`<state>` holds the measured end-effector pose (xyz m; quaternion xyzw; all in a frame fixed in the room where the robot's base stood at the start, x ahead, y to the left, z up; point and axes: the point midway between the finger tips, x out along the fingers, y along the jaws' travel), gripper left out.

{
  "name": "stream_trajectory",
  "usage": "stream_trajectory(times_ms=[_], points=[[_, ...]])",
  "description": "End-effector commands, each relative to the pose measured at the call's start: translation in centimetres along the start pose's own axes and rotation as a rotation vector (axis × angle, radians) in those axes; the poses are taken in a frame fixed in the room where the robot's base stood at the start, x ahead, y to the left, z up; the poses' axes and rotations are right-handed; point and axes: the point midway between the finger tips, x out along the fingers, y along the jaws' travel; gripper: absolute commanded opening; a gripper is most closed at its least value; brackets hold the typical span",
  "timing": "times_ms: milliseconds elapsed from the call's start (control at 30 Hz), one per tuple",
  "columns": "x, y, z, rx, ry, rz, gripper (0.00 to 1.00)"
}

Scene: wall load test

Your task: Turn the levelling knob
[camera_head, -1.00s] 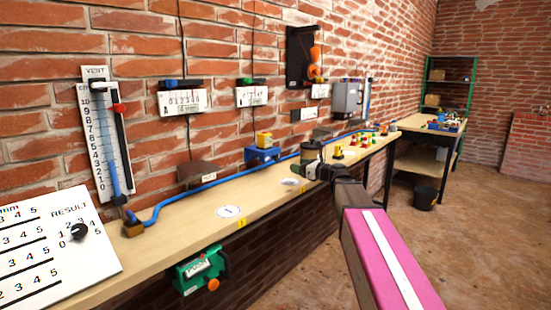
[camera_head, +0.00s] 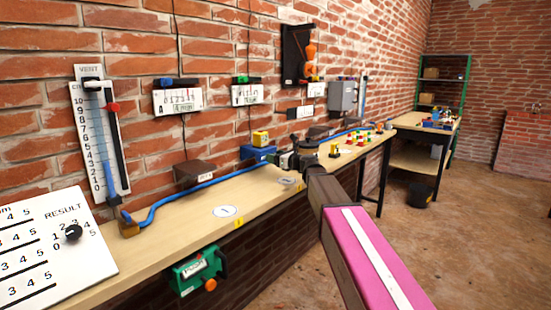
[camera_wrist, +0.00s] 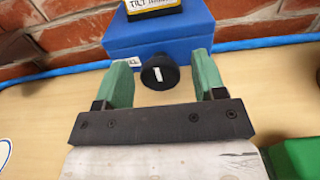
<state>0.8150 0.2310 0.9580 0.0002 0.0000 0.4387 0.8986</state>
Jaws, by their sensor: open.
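The levelling knob (camera_wrist: 159,72) is a black round knob with a white line mark, on the near face of a blue block (camera_wrist: 158,32). A yellow tilt meter (camera_wrist: 152,6) sits on top of the block. In the wrist view my gripper (camera_wrist: 160,75) is open, with one green finger on each side of the knob and gaps between. I cannot tell how far the fingertips are from the block. In the head view my gripper (camera_head: 276,160) is at the blue block (camera_head: 254,153), under the yellow meter (camera_head: 260,138); the knob is hidden there.
A blue hose (camera_head: 180,194) runs along the back of the wooden shelf (camera_head: 185,222). A green object (camera_wrist: 296,157) is close at the right in the wrist view. Small coloured pieces (camera_head: 357,139) stand further along. A green device (camera_head: 198,271) hangs below the front edge.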

Motion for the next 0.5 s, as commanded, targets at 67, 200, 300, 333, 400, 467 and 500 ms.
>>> stream_trajectory(times_ms=[67,200,300,333,400,467,500], points=[[0.07,0.01,-0.01,0.0,0.0,0.0,0.64],[0.05,0.02,0.0,0.0,0.0,0.0,0.64],[0.04,0.02,0.0,0.0,0.0,0.0,0.41],[0.04,0.02,0.0,0.0,0.0,0.0,0.31],[0.04,0.02,0.0,0.0,0.0,0.0,0.16],[0.04,0.02,0.0,0.0,0.0,0.0,0.16],[0.03,0.03,0.0,-0.001,0.0,0.0,0.16]])
